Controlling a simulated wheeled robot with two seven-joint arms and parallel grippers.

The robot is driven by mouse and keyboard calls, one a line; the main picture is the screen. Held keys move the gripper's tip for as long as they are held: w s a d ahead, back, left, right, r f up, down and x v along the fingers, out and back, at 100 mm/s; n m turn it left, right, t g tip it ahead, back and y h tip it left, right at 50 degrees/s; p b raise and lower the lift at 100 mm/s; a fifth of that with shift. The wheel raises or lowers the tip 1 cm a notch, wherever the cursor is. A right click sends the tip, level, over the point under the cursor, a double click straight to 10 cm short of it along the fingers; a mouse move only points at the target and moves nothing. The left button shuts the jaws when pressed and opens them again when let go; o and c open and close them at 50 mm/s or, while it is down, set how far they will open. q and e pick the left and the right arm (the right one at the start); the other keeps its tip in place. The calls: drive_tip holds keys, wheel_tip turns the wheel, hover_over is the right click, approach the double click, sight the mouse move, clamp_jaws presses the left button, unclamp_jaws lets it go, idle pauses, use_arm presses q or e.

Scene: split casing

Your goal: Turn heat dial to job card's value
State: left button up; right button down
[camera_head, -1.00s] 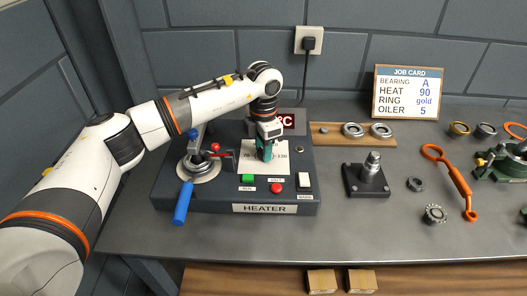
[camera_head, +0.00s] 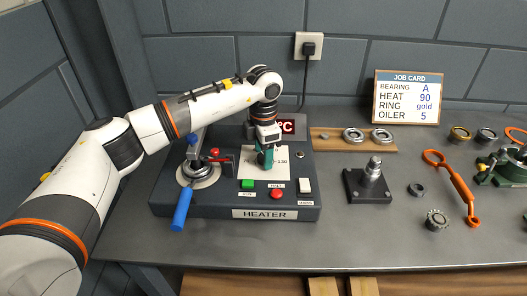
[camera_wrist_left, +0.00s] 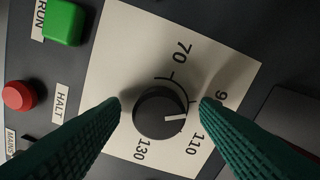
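The heater (camera_head: 265,213) stands on the bench at the left. Its dark round heat dial (camera_wrist_left: 160,113) shows in the left wrist view on a pale scale plate (camera_wrist_left: 110,60) marked 70, 90, 110 and 130. The 90 is partly hidden by a finger. The dial's white pointer lies between the 90 and 110 marks. My left gripper (camera_head: 265,163) is over the plate; its green fingers (camera_wrist_left: 160,104) are open on either side of the dial, with visible gaps. The job card (camera_head: 407,97) reads HEAT 90. My right gripper is not in view.
The heater has a green button (camera_head: 248,184), a red button (camera_head: 276,194), a white switch (camera_head: 305,185) and a blue-handled lever (camera_head: 183,205). A post on a black base (camera_head: 367,184), loose rings and an orange tool (camera_head: 460,187) lie to the right.

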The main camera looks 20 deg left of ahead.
use_arm(q)
wheel_tip(320, 180, up, 12)
drive_tip(key=b, duration=0.1)
drive_tip(key=shift+b, duration=0.4)
idle(0.5)
